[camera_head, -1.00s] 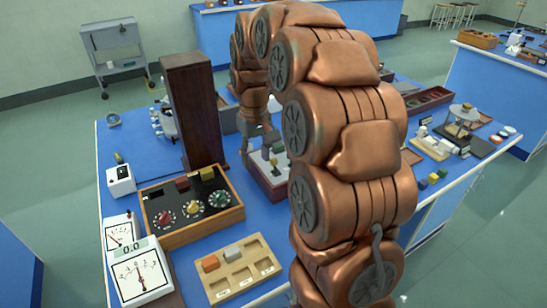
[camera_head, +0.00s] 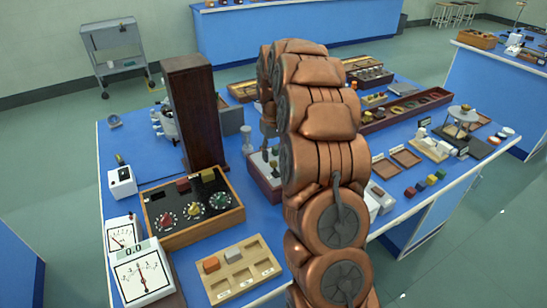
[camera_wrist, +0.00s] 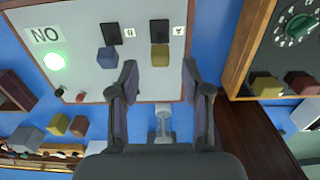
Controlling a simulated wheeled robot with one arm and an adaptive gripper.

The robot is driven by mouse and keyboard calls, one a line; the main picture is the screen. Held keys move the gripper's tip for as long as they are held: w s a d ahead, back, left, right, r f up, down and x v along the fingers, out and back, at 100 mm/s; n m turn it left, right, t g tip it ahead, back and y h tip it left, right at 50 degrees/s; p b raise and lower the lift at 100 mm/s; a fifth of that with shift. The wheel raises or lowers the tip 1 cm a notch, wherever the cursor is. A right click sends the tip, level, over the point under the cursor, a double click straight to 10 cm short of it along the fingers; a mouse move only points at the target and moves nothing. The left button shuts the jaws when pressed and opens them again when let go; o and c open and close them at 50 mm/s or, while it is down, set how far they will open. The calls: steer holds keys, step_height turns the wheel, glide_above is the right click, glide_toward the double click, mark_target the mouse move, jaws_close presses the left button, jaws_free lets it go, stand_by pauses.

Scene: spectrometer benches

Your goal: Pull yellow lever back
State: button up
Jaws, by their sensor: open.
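The yellow lever (camera_wrist: 160,55) stands on a pale panel (camera_wrist: 85,75) in the wrist view, beside a black slot and a label A. A blue-grey lever (camera_wrist: 108,58) stands to its left by label B. My gripper (camera_wrist: 160,67) is open, with its two fingers either side of the yellow lever in the picture. I cannot tell whether they touch it or how far above it they are. In the head view the lever box (camera_head: 262,172) is partly hidden behind my arm, and the fingers cannot be made out.
A green light (camera_wrist: 54,61) glows by an ON label on the panel. A wooden dial box (camera_head: 192,207) and a tall dark wooden column (camera_head: 195,110) stand left of the lever box. A wooden sorting tray (camera_head: 240,268) lies in front. Coloured blocks (camera_head: 428,181) lie to the right.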

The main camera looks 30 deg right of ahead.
mark_target(273, 161)
steer(key=shift+f+p, duration=0.4)
steer(key=shift+f, duration=1.2)
steer(key=shift+c, duration=0.4)
jaws_close()
